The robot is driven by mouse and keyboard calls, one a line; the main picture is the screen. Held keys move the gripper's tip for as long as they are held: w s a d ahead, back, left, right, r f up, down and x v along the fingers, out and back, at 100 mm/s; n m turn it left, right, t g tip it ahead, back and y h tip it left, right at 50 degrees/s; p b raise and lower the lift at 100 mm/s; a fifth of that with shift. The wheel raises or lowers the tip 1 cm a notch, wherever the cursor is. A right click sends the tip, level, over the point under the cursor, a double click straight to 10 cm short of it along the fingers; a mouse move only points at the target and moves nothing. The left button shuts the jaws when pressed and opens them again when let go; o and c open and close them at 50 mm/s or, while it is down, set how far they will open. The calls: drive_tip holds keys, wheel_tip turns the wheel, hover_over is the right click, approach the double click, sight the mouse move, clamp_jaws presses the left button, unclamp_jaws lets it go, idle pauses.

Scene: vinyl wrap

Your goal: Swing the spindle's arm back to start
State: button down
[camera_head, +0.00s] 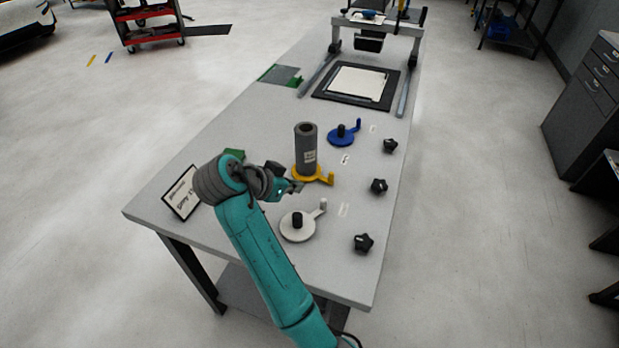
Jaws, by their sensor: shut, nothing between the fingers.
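Three spindles with flat round bases and side arms stand in a row on the table. The yellow spindle (325,177) is in the middle and carries a grey roll (306,150) standing upright. Its yellow arm reaches to the right and ends in an upturned tip. The blue spindle (343,134) is farther back, its arm pointing up and right. The white spindle (298,228) is nearest, its arm also pointing up and right. My gripper (297,187) is shut and empty at the yellow spindle's near left edge. I cannot tell whether it touches the yellow base.
Black star knobs (379,186) line the table's right side. A black mat with a white sheet (357,83) lies between rails at the back, before a gantry (376,27). A green sheet (281,75) lies back left.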

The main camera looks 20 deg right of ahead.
sight(329, 181)
drive_tip(key=x, duration=0.9)
drive_tip(key=shift+d+f, duration=0.1)
drive_tip(key=shift+d, duration=0.05)
drive_tip(key=shift+w+d, duration=0.6)
drive_tip(key=shift+d, duration=0.35)
drive_tip(key=shift+w+d, duration=0.35)
drive_tip(key=shift+d, duration=0.2)
